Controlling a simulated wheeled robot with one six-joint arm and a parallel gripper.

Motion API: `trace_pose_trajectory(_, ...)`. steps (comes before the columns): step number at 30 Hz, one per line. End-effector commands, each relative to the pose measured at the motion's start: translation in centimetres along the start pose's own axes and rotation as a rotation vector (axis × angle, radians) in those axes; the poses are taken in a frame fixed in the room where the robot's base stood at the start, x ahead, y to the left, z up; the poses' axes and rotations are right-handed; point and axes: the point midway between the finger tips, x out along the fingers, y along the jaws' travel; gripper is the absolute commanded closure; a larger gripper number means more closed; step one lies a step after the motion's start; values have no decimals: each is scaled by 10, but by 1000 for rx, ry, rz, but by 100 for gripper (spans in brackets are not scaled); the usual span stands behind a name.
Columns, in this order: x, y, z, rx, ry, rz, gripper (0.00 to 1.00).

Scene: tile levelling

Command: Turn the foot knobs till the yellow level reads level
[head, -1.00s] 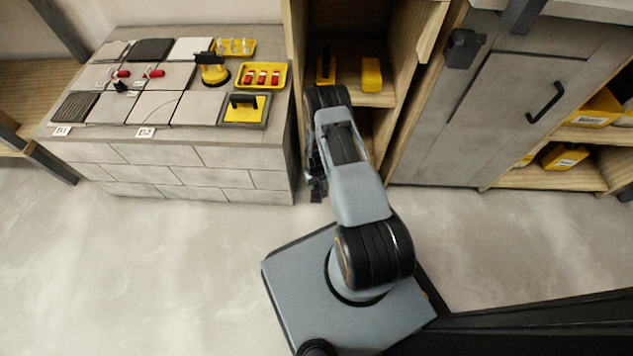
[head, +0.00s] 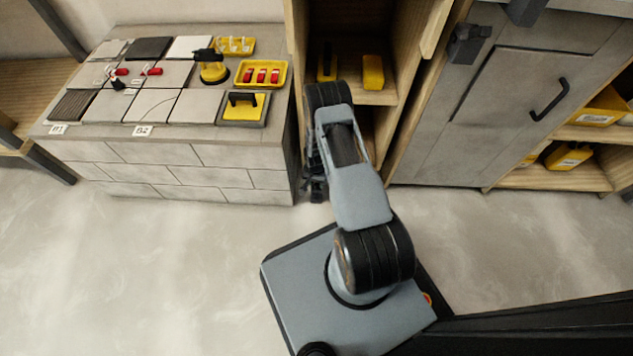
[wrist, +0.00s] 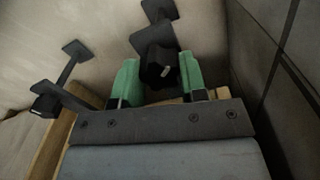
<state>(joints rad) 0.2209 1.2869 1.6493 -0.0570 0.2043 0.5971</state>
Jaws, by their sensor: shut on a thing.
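My gripper (wrist: 158,82) has two green fingertips, one on each side of a black foot knob (wrist: 157,66) in the wrist view, and is shut on it. Another dark foot with a knob (wrist: 45,106) and a flat pad (wrist: 76,49) stands to the left. A further dark foot pad (wrist: 159,10) shows at the top. In the head view my gripper is a dark shape low beside the tiled block, and the knob cannot be made out. Two yellow things sit on the wooden shelf, a left one (head: 327,66) and a right one (head: 373,72); I cannot tell which is the level, nor its reading.
The tiled block (head: 170,175) stands left of my arm, bearing several tiles, a yellow tray (head: 284,72) and a yellow float (head: 235,109). A grey cabinet door (head: 515,110) is at the right. The floor (head: 120,270) at the front left is clear.

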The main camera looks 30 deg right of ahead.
Motion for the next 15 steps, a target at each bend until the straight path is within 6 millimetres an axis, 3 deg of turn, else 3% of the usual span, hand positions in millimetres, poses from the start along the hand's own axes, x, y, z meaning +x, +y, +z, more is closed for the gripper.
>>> trace_pose_trajectory(15,1,-1,0,67,2,-1,85)
